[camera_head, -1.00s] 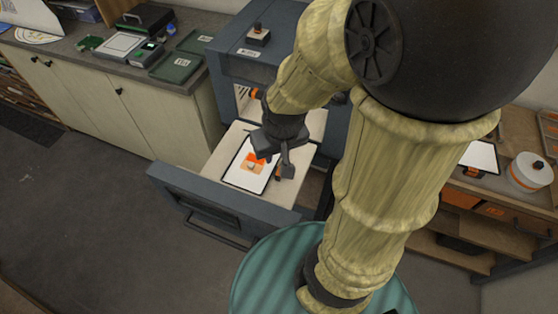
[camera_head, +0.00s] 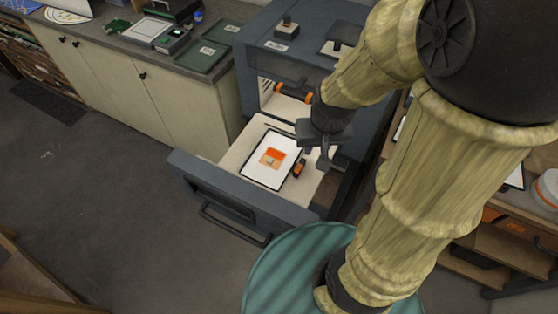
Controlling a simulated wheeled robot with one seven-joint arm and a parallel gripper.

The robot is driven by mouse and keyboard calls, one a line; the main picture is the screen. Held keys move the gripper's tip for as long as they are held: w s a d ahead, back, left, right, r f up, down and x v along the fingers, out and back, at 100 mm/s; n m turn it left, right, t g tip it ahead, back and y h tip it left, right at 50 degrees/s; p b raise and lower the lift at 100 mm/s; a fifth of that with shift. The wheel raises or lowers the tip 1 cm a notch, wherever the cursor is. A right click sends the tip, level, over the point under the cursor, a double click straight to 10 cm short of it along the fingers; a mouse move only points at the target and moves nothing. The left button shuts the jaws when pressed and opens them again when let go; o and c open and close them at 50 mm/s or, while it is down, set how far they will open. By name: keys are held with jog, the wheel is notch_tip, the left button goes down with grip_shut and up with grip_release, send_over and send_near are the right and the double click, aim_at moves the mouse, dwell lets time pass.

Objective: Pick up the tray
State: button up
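The tray (camera_head: 256,172) is a flat white rectangle with a dark rim and an orange-and-tan picture on it. It lies in the pulled-out drawer of the blue-grey oven. An orange-and-black handle (camera_head: 299,168) shows at its right side. My gripper (camera_head: 316,157) is above the drawer, to the right of the tray and close to the handle. Its fingers point down and look apart, with nothing seen between them. I cannot tell its exact height above the handle.
The oven (camera_head: 300,60) stands behind the drawer, with its opening showing orange-ended parts inside. The drawer front (camera_head: 215,190) with a bar handle faces the open floor. A counter (camera_head: 130,45) with dark green trays is at the left. A wooden shelf (camera_head: 480,235) is at the right.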

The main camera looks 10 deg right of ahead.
jog(key=w+a+f+m+g+h+b, duration=0.1)
jog(key=w+f+m, duration=0.5)
jog(key=w+f, duration=0.5)
jog(key=shift+a+f+m+b, duration=0.3)
jog(key=shift+a+f+b, duration=0.05)
jog(key=shift+f, duration=0.4)
jog(key=p, duration=0.2)
send_over(300, 165)
jog(key=s+a, duration=0.1)
notch_tip(300, 165, down, 12)
jog(key=shift+s+a, duration=0.1)
jog(key=shift+s, duration=0.05)
jog(key=shift+w+d+f+p, duration=0.15)
jog(key=shift+f+p, duration=0.25)
jog(key=shift+f, duration=0.05)
jog(key=shift+w+d+f+p, duration=0.1)
jog(key=shift+d+f+p, duration=0.05)
jog(key=shift+f+p, duration=0.3)
jog(key=shift+w+d+f+p, duration=0.15)
jog(key=shift+f+p, duration=0.1)
jog(key=shift+f, duration=0.6)
jog(key=shift+w+d+f+p, duration=0.15)
jog(key=shift+f+p, duration=0.1)
jog(key=shift+f, duration=0.55)
jog(key=shift+a, duration=0.1)
jog(key=shift+c, duration=0.4)
